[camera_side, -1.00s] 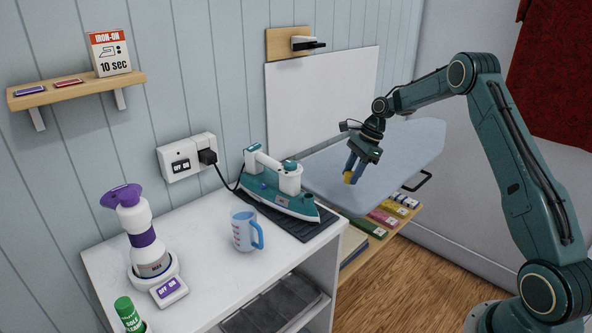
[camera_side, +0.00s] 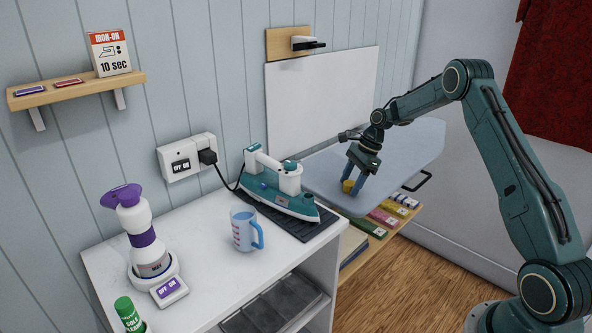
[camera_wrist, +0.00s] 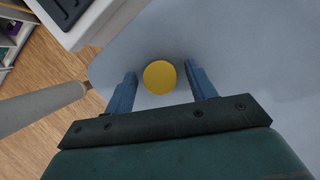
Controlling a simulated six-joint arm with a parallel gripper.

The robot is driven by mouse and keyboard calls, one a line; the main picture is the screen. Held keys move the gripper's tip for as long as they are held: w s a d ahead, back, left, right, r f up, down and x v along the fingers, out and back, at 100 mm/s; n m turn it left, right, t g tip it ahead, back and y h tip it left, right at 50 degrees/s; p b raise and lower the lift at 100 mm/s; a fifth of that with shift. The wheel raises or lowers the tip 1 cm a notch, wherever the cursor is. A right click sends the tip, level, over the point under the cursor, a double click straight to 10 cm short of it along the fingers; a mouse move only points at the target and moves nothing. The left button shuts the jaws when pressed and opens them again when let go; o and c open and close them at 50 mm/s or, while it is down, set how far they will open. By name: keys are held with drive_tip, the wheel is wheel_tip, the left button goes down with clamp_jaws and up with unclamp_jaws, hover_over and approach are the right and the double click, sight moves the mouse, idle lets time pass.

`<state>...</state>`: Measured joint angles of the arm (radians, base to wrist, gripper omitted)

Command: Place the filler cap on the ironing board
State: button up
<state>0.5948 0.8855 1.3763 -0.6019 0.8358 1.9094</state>
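The yellow filler cap (camera_side: 348,186) rests on the pale blue-grey ironing board (camera_side: 415,150), near its narrow end. In the wrist view the cap (camera_wrist: 160,77) shows as a round yellow disc on the board (camera_wrist: 255,50). My gripper (camera_side: 354,183) is low over the board with its blue fingers on either side of the cap. In the wrist view my gripper (camera_wrist: 160,74) is open, with a gap between each finger and the cap.
The iron (camera_side: 275,185) stands on a dark mat on the white counter left of the board. A blue measuring cup (camera_side: 243,231) stands in front of it. Coloured boxes (camera_side: 384,217) lie on a shelf under the board.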

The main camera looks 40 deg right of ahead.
drive_tip(key=shift+r, duration=0.15)
drive_tip(key=v, duration=1.2)
drive_tip(key=shift+a+r, duration=0.1)
idle(0.6)
drive_tip(key=s+a+r+n+t+h, duration=0.1)
drive_tip(key=s+a+r+n, duration=0.5)
drive_tip(key=a, duration=0.4)
drive_tip(key=s+a+r+n+t+h, duration=0.1)
drive_tip(key=s+a+r+n, duration=0.35)
drive_tip(key=a+r, duration=0.45)
drive_tip(key=s+a+f+n+h, duration=0.1)
drive_tip(key=s+a+n, duration=0.2)
drive_tip(key=s+n, duration=0.3)
drive_tip(key=s+a+f+n+t+h, duration=0.1)
drive_tip(key=s+n, duration=0.6)
drive_tip(key=s, duration=0.8)
drive_tip(key=shift+a+f+t, duration=0.3)
drive_tip(key=shift+a+f, duration=0.5)
drive_tip(key=shift+a, duration=0.35)
